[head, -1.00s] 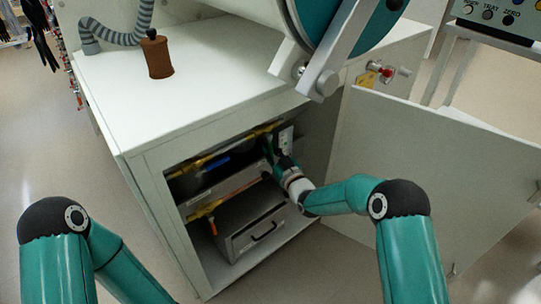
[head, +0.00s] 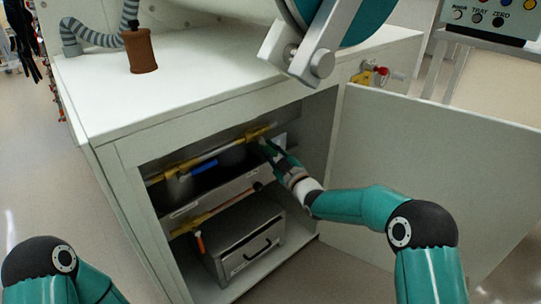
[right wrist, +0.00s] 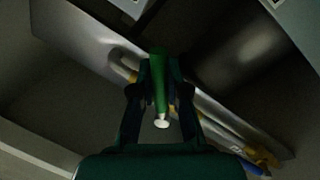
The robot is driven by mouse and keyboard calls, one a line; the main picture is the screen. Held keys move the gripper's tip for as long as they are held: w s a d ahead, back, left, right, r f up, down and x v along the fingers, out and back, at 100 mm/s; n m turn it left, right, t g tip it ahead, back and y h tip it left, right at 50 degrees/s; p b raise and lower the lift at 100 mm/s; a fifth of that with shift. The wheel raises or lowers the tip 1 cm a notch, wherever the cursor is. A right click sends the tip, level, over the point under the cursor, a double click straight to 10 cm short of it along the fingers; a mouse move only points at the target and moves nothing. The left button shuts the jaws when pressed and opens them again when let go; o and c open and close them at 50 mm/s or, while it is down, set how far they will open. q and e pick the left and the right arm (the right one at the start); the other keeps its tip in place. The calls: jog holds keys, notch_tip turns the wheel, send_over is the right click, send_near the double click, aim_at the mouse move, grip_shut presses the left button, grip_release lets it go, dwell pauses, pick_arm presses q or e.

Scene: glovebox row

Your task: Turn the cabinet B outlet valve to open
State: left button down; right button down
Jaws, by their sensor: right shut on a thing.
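The open cabinet (head: 120,160) holds a pipe with yellow fittings (head: 178,168) along its upper front. My right gripper (head: 268,152) reaches into the upper right of the opening, at the right end of this pipe. In the right wrist view my right gripper (right wrist: 160,82) is shut on a green lever handle (right wrist: 158,75) with a pale end. The handle lies between the fingers, across the pipe run behind it. A blue handle (head: 204,167) sits further left on the pipe and shows at the lower right in the right wrist view (right wrist: 245,165). My left gripper is out of the picture.
The cabinet door (head: 420,180) stands open on the right, close to my right arm. A grey box with a black handle (head: 243,245) fills the cabinet floor. A lower pipe with an orange-red handle (head: 200,243) runs above it. A brown cylinder (head: 140,52) stands on top.

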jog(key=c, duration=1.2)
grip_release()
jog(key=shift+o, duration=0.2)
jog(key=shift+s, duration=0.1)
jog(key=v, duration=1.2)
